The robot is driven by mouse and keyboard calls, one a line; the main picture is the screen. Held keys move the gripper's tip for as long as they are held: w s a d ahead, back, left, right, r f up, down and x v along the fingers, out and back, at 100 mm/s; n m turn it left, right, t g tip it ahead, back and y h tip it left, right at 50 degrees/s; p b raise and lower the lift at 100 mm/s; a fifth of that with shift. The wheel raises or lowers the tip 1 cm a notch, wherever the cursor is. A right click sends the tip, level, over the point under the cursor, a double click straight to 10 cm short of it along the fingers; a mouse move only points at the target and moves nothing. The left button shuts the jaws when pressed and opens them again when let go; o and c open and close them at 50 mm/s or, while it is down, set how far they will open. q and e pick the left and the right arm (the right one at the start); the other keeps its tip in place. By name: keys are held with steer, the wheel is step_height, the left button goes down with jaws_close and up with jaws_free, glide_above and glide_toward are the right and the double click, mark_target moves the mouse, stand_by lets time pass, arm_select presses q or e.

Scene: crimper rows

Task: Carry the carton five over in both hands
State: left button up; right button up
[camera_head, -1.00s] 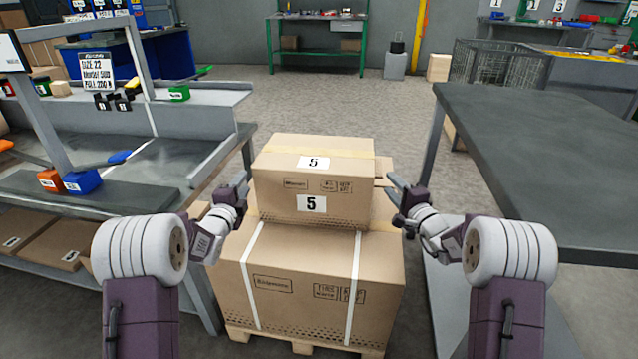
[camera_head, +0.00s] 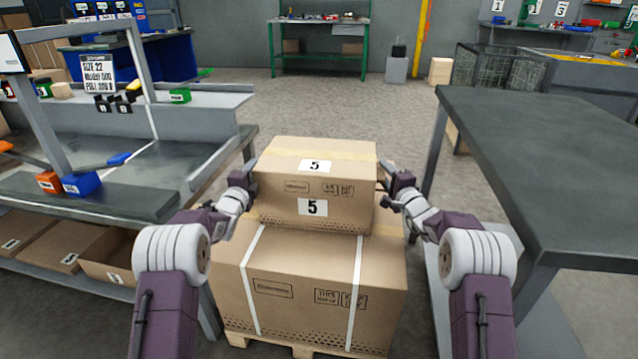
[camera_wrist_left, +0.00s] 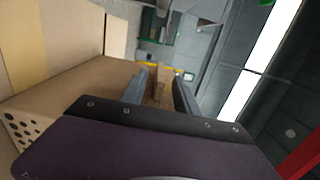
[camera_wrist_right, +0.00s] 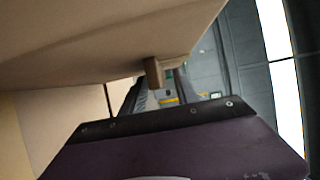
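Carton five (camera_head: 290,205), a brown box with a "5" label on its top and front, sits on a larger strapped carton (camera_head: 285,290). My left gripper (camera_head: 249,181) is at its left side, and my right gripper (camera_head: 385,184) is at its right side. In the left wrist view the fingers (camera_wrist_left: 161,90) stand apart, with a narrow brown piece seen between them. In the right wrist view the fingers (camera_wrist_right: 155,92) also stand apart, near a brown tab (camera_wrist_right: 152,72) on the carton's side. Whether either finger pair touches the carton is hidden.
The larger carton rests on a wooden pallet (camera_head: 270,343). A grey table (camera_head: 550,165) stands close on the right. A workbench (camera_head: 80,200) with small coloured blocks and low boxes stands on the left. Open floor (camera_head: 300,105) lies behind the cartons.

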arm_select(q)
steer(key=shift+w, duration=0.55)
arm_select(e)
steer(key=shift+w+a, duration=0.15)
steer(key=shift+w, duration=0.4)
arm_select(q)
jaws_close()
arm_select(e)
jaws_close()
